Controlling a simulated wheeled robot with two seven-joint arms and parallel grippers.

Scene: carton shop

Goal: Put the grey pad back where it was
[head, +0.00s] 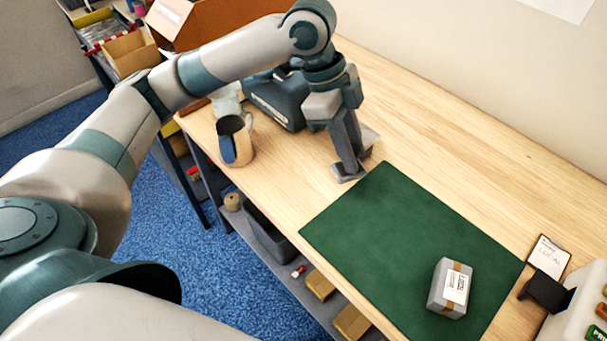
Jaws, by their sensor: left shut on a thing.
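My left gripper (354,166) reaches down to the wooden table just beyond the far left corner of the green mat. It is shut on a grey pad (371,136), which shows only in part behind and beside the fingers. The pad is at or close to the table top; I cannot tell whether it touches. My right gripper is not in view.
A grey parcel (450,288) with a label lies on the green mat (385,235). A metal jug (236,140) and a dark teal machine (277,100) stand left of my gripper. A label card (548,257) lies at the right. The table behind the mat is clear.

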